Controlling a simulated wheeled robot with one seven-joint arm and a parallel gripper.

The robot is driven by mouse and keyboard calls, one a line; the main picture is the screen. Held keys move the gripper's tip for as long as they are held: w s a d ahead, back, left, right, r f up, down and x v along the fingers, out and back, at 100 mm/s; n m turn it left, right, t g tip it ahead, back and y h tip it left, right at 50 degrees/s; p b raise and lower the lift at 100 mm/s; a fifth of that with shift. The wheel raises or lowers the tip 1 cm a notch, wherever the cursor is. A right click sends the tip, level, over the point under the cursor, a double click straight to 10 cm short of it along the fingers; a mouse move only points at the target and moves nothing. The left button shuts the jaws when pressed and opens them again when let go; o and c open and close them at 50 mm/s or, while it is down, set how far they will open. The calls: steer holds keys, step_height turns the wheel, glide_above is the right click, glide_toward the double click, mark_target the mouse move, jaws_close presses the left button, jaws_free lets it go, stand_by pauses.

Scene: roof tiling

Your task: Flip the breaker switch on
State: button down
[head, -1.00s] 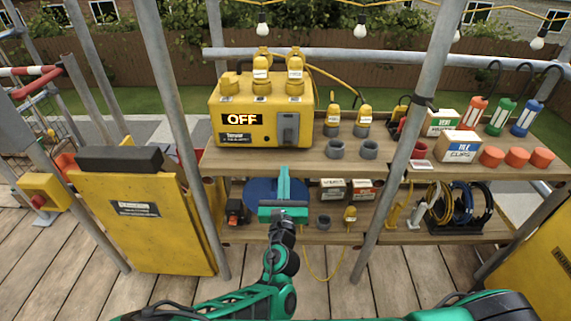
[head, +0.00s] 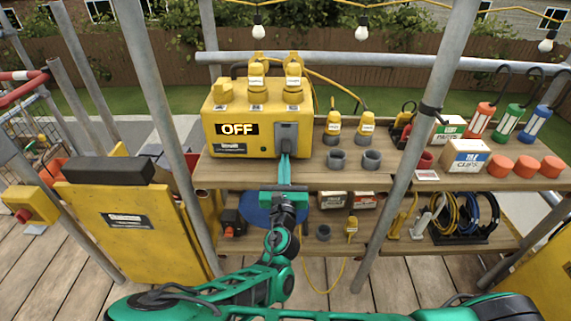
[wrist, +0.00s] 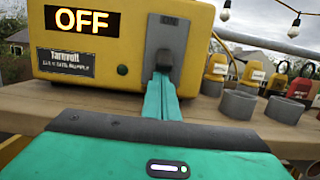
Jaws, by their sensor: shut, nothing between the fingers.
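The yellow power box (head: 225,111) stands on the upper shelf, and its display (head: 238,129) reads OFF. The grey breaker switch (head: 286,138) is on the right of its front face. In the wrist view the switch (wrist: 166,45) has a dark lever low in its housing and the word ON at its top. My gripper (head: 285,160) is shut and empty, with its fingertips just below the lever. In the wrist view the green fingertips (wrist: 161,80) reach the lever's lower end; I cannot tell whether they touch it.
Yellow plugs (head: 334,122) and grey rings (head: 337,158) stand right of the box on the shelf (head: 400,178). Scaffold poles (head: 408,150) rise on either side of my arm. A lower shelf holds small boxes and coiled cables (head: 470,215).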

steer(key=shift+s+a+r+g, duration=0.1)
steer(key=shift+s+a+g, duration=0.1)
steer(key=shift+g, duration=0.1)
